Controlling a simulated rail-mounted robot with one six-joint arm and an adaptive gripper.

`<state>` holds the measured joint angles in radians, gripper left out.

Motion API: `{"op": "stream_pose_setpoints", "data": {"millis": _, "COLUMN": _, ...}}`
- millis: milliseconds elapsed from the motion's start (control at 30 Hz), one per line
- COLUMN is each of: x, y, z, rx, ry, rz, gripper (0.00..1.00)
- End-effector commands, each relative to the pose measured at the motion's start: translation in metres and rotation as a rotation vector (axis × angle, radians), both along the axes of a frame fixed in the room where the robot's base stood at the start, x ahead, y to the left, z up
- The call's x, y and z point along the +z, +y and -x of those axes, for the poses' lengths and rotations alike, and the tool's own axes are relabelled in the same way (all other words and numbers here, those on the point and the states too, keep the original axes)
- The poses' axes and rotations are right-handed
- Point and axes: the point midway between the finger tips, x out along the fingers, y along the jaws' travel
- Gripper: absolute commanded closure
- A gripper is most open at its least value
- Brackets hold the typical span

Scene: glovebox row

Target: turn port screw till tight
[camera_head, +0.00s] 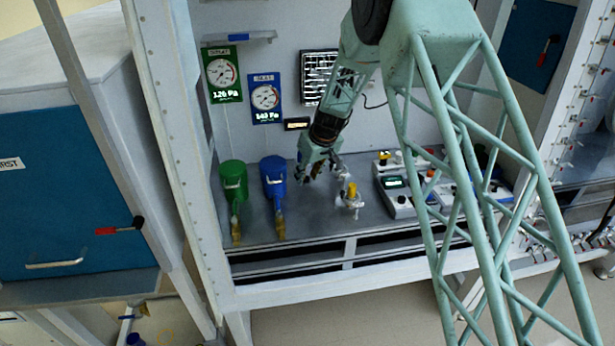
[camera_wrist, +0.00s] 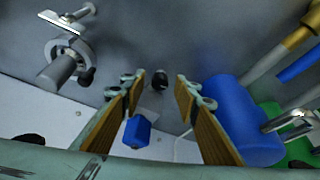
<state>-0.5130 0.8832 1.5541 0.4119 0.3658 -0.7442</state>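I cannot tell for sure which part is the port screw. A metal fitting with a yellow top (camera_head: 352,189) stands on the grey bench, just right of my gripper (camera_head: 318,172) in the head view. In the wrist view, a metal fitting with a grey cylinder and a flat crossbar (camera_wrist: 62,62) shows at upper left, apart from the fingers; I cannot tell if it is the same one. My gripper (camera_wrist: 160,92) is open, its brown-padded fingers wide apart. I see nothing held between them. A small dark round thing shows beyond the fingertips.
A green canister (camera_head: 233,183) and a blue canister (camera_head: 273,178) stand left of my gripper; the blue one is close on the right in the wrist view (camera_wrist: 245,122). Instrument boxes (camera_head: 397,190) stand to the right. Gauge panels (camera_head: 222,75) hang on the back wall.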

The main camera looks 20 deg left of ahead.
Motion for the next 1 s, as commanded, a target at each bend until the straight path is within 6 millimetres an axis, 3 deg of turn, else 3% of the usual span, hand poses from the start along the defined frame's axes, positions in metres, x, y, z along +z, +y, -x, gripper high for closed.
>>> {"op": "stream_pose_setpoints", "data": {"millis": 200, "x": -0.0001, "y": 0.0, "z": 0.0, "rx": 0.0, "ry": 0.0, "rz": 0.0, "gripper": 0.71}}
{"op": "stream_pose_setpoints", "data": {"millis": 500, "x": 0.0, "y": -0.0001, "z": -0.0001, "rx": 0.0, "ry": 0.0, "rz": 0.0, "gripper": 0.95}}
{"op": "stream_pose_setpoints", "data": {"millis": 1000, "x": 0.0017, "y": -0.0001, "z": 0.0011, "rx": -0.077, "ry": 0.001, "rz": 0.003, "gripper": 0.95}}
